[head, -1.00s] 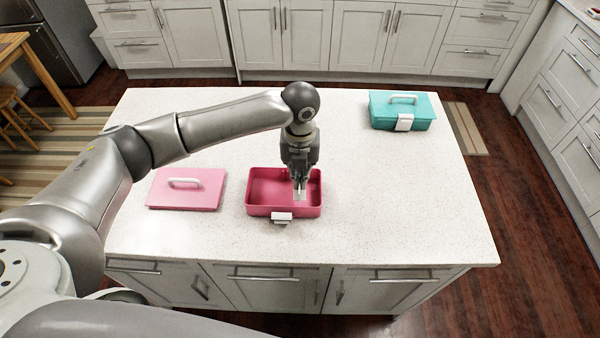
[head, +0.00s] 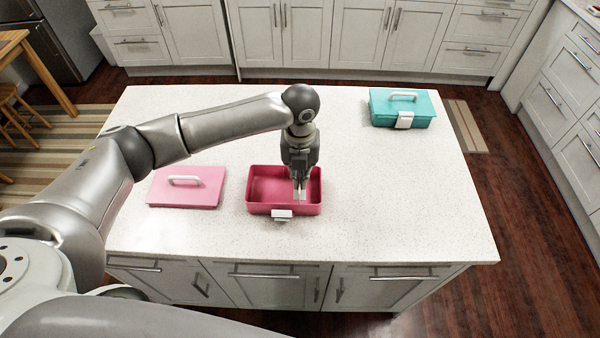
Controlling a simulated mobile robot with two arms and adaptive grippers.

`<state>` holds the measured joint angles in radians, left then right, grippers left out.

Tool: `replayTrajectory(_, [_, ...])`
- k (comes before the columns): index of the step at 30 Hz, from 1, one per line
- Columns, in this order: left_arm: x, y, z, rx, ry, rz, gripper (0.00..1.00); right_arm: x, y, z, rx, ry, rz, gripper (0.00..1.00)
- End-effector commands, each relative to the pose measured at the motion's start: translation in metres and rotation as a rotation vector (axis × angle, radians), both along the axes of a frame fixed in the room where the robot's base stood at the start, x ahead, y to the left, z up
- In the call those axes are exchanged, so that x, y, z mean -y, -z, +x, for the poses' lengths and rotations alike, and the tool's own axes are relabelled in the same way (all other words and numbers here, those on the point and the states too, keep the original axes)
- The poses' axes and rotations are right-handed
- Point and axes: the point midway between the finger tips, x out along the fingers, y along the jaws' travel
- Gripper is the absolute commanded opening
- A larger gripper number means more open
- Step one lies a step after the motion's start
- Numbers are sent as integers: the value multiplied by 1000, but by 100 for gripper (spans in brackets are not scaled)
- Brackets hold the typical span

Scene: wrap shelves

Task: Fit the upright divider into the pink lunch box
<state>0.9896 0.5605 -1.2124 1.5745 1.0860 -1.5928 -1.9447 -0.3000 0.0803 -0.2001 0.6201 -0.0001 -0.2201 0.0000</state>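The pink lunch box (head: 258,209) stands open on the white island, its white latch facing the near side. My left gripper (head: 299,184) points straight down over the right part of the box, with its fingertips inside the rim. A small pale, upright piece, which looks like the divider (head: 299,195), shows at the fingertips inside the box. The fingers appear closed on it. Whether its lower edge touches the box floor is hard to tell. The pink lid (head: 187,190) with a white handle lies flat to the left of the box. My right gripper is not in view.
A closed teal lunch box (head: 402,110) with a white handle and latch stands at the island's far right corner. The white countertop (head: 400,200) is clear to the right of the pink box and behind it.

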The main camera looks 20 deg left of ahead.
Motion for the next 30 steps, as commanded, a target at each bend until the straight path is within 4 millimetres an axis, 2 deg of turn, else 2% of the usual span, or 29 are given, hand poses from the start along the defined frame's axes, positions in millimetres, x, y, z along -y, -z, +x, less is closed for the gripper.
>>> replayTrajectory(30, [0, 27, 0, -1, 0, 1, 0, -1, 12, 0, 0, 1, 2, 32])
